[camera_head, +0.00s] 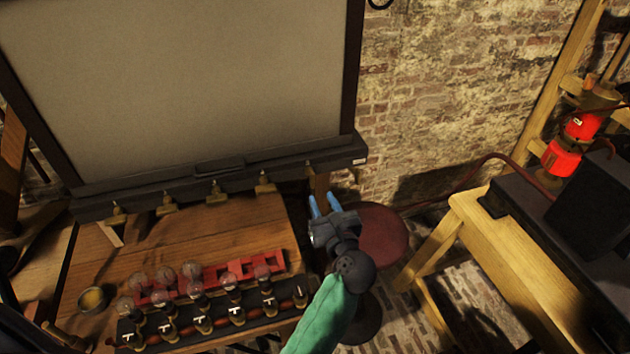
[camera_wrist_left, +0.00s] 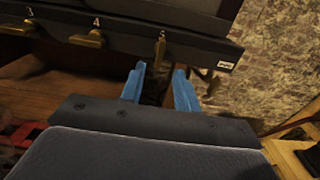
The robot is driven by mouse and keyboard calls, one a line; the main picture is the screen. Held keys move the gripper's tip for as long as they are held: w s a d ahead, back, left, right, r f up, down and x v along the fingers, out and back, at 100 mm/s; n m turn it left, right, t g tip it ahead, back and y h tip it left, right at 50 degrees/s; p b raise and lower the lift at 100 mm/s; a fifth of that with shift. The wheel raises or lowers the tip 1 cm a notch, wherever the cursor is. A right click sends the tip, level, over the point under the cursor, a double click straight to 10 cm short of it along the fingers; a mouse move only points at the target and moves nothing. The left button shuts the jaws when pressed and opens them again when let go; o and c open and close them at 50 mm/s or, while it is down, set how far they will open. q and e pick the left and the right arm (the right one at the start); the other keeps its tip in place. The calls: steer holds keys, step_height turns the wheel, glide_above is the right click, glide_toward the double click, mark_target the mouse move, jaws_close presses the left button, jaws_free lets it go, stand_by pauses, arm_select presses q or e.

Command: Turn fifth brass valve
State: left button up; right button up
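A row of brass valves runs along the dark ledge under the large grey panel. The fifth brass valve (camera_wrist_left: 160,50), under the label 5, points roughly downward in the left wrist view. It also shows near the right end of the ledge (camera_head: 309,167) in the head view. The fourth valve (camera_wrist_left: 90,40) has its handle turned sideways. My left gripper (camera_head: 322,204) has blue fingers, spread apart and empty. In the left wrist view the fingertips (camera_wrist_left: 159,72) are on either side of the fifth valve's line, seemingly short of it; contact cannot be told. My right gripper is out of view.
A wooden table (camera_head: 235,222) below holds a black rack of brass-fitted jars (camera_head: 200,325) and a red rack (camera_head: 225,273). A round dark-red stool (camera_head: 380,235) stands behind my left gripper. A wooden bench (camera_head: 475,222) stands at right. A brick wall is behind.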

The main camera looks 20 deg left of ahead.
mark_target(313, 181)
arm_select(q)
steer(key=p+x, duration=0.2)
steer(key=x, duration=0.1)
steer(key=shift+w+r, duration=0.15)
steer(key=shift+r, duration=0.2)
steer(key=p+x, duration=0.2)
steer(key=x, duration=0.1)
steer(key=shift+w+a+f, duration=0.15)
steer(key=shift+a, duration=0.05)
steer(key=shift+w+a+f+p, duration=0.1)
steer(key=shift+w+a+p, duration=0.25)
steer(key=shift+w, duration=0.1)
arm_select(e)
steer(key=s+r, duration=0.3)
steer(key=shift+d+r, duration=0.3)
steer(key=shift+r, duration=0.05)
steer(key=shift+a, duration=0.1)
arm_select(q)
jaws_close()
